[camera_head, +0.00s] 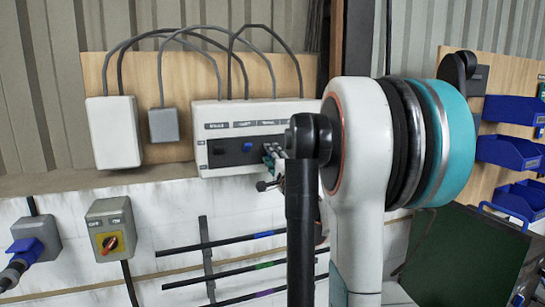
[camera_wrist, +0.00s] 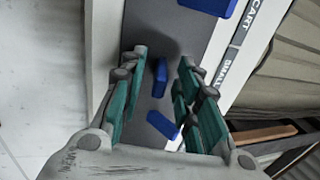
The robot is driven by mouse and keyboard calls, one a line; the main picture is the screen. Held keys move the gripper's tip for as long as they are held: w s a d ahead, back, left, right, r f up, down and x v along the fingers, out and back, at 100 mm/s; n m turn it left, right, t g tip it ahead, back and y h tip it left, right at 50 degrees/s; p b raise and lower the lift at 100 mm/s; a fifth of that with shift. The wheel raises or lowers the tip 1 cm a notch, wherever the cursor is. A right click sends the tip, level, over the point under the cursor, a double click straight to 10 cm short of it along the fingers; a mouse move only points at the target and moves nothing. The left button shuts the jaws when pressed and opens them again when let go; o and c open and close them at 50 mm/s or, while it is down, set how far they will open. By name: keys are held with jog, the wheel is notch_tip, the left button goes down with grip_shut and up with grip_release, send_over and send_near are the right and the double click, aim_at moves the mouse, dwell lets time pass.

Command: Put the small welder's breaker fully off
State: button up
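The white breaker box (camera_head: 262,112) is on the wooden board in the head view, with a dark strip of breakers under several labels. In the wrist view the "SMALL" label (camera_wrist: 226,70) is beside the dark panel. Two blue pieces, an upper one (camera_wrist: 160,77) and a lower one (camera_wrist: 162,124), show between my fingers. I cannot tell whether both belong to the small welder's breaker, or its exact position. My gripper (camera_wrist: 160,88) is open, its teal fingers either side of the upper piece with gaps. In the head view my gripper (camera_head: 272,157) is at the strip's right end, partly hidden by my arm.
Another blue lever (camera_wrist: 208,4) shows near the "CART" label in the wrist view. A grey box with a red and yellow rotary switch (camera_head: 110,243) and a blue plug (camera_head: 24,247) are lower left. Cables (camera_head: 215,45) loop above the box. Blue bins (camera_head: 510,152) are at the right.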

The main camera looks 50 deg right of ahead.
jog(key=v, duration=1.2)
